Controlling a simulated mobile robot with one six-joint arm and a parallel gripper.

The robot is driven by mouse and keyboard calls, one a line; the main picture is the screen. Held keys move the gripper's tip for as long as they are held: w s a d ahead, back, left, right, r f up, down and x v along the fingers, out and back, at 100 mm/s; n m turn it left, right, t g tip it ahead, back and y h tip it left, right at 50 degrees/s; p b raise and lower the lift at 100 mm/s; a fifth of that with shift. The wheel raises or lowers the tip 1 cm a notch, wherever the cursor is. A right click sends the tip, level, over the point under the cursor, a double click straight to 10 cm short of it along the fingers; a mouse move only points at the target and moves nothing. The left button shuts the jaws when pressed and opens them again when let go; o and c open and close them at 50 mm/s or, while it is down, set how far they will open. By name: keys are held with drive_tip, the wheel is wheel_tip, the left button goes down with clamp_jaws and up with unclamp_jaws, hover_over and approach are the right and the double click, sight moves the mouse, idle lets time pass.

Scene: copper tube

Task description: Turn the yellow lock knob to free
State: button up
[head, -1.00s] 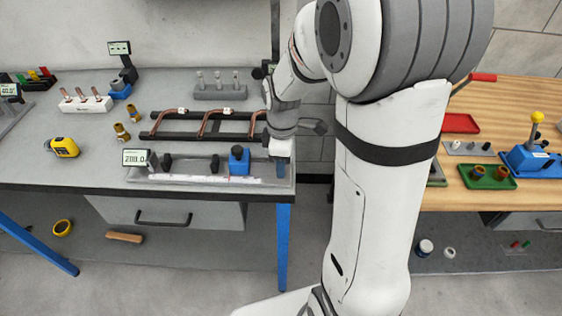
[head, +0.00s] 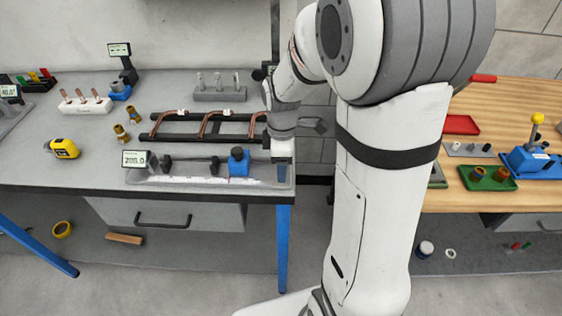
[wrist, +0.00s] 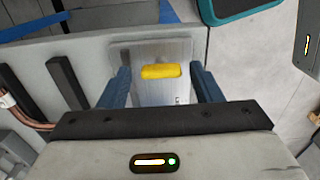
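The yellow lock knob (wrist: 162,71) shows in the wrist view as a short bar lying crosswise on a pale metal plate (wrist: 150,92). My gripper (head: 281,172) points down over the right end of a long fixture (head: 205,183) on the grey bench. In the wrist view its two blue fingers stand apart, one on each side of the knob. A gap shows between each finger and the knob. In the head view I cannot make out the knob by my gripper.
A blue block (head: 239,163) sits on the fixture left of my gripper, and a digital display (head: 136,159) stands at its left end. A black rack with copper tubes (head: 204,123) lies behind. A wooden bench (head: 520,98) is on the right.

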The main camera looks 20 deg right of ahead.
drive_tip(key=shift+o, duration=0.2)
wheel_tip(320, 180, up, 8)
drive_tip(key=shift+f, duration=0.1)
idle(0.4)
idle(0.3)
drive_tip(key=s+r+m+t, duration=0.2)
drive_tip(key=s+m, duration=1.2)
drive_tip(key=shift+s+a+r+m+t, duration=0.15)
drive_tip(key=shift+s+r+m+t, duration=0.15)
drive_tip(key=shift+r+t, duration=0.1)
